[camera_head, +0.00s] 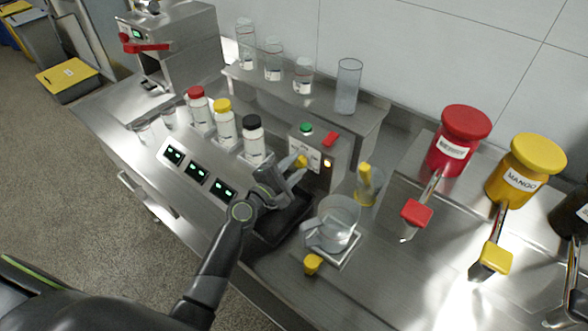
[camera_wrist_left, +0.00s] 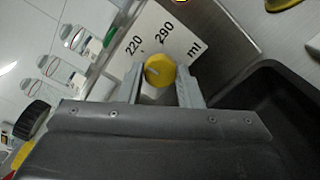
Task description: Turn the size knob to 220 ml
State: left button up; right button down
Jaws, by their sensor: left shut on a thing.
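The yellow size knob (camera_head: 301,161) is on the front of a steel control box (camera_head: 310,140). My left gripper (camera_head: 292,172) reaches the knob from the front. In the left wrist view its fingers (camera_wrist_left: 162,80) are on either side of the knob, shut on it. My right gripper is not in view.
A clear jug (camera_head: 338,222) stands right of the gripper. Bottles with black (camera_head: 253,140), yellow and red caps stand to the left. A dark basin (camera_head: 270,226) lies below.

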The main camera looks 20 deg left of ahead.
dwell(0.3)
pick_arm(q)
jog(key=o, duration=1)
jog(key=shift+r, duration=0.1)
notch_tip(320, 180, up, 10)
jog(key=p, duration=0.5)
jog(key=shift+a, duration=0.1)
